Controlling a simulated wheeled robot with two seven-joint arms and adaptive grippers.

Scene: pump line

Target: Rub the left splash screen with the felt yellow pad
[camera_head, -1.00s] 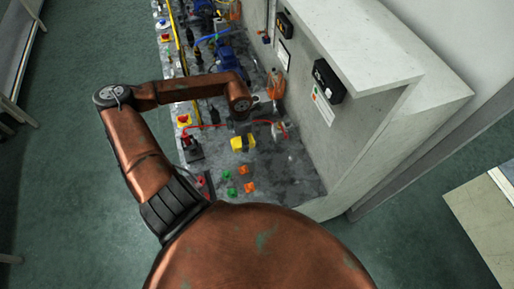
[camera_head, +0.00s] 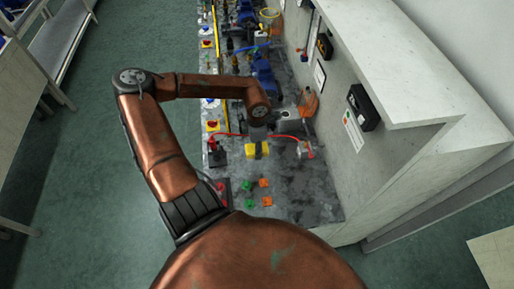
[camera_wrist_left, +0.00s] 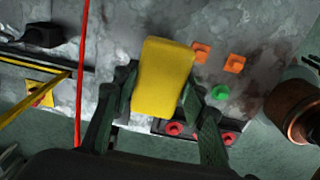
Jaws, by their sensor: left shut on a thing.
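The yellow pad (camera_head: 258,150) is held over the grey mottled bench in the head view. In the left wrist view the same pad (camera_wrist_left: 163,78) fills the space between two dark fingers. My left gripper (camera_head: 257,136) is shut on it. The gripper is mostly hidden under my copper arm in the head view, and its fingers (camera_wrist_left: 160,105) show better in the wrist view. I cannot make out a splash screen in either view. My right gripper is not in view.
Orange buttons (camera_head: 265,183) and green buttons (camera_head: 247,185) sit on the bench near the pad. A red cable (camera_head: 288,137) runs across behind it. Blue pumps (camera_head: 265,78) stand farther along. A tall grey panel (camera_head: 340,125) bounds the right side. The near bench end (camera_head: 312,205) is clear.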

